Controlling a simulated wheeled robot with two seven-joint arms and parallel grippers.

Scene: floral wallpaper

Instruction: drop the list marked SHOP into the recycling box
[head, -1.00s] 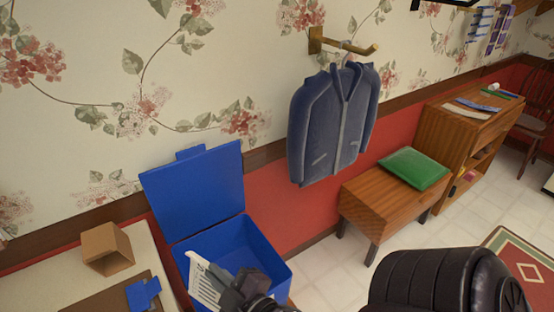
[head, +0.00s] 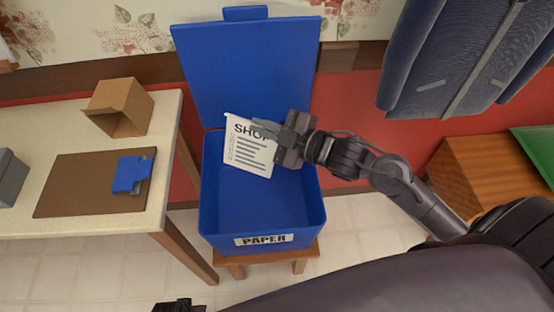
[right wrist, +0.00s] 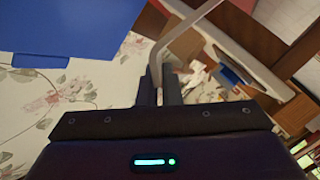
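The white list marked SHOP (head: 248,155) is upright, its printed face toward the head camera. My right gripper (head: 280,135) is shut on its right edge and holds it over the open blue recycling box (head: 213,215). The box has a PAPER label on its front, and its lid stands raised at the back. In the right wrist view the fingers (right wrist: 160,88) are close together, with the list (right wrist: 185,30) showing as a thin edge-on strip. A dark part at the bottom edge of the head view seems to be my left gripper (head: 180,306); its fingers cannot be made out.
The box stands on a small wooden stool (head: 300,256). A blue jacket (head: 450,60) hangs at the right above a wooden bench.

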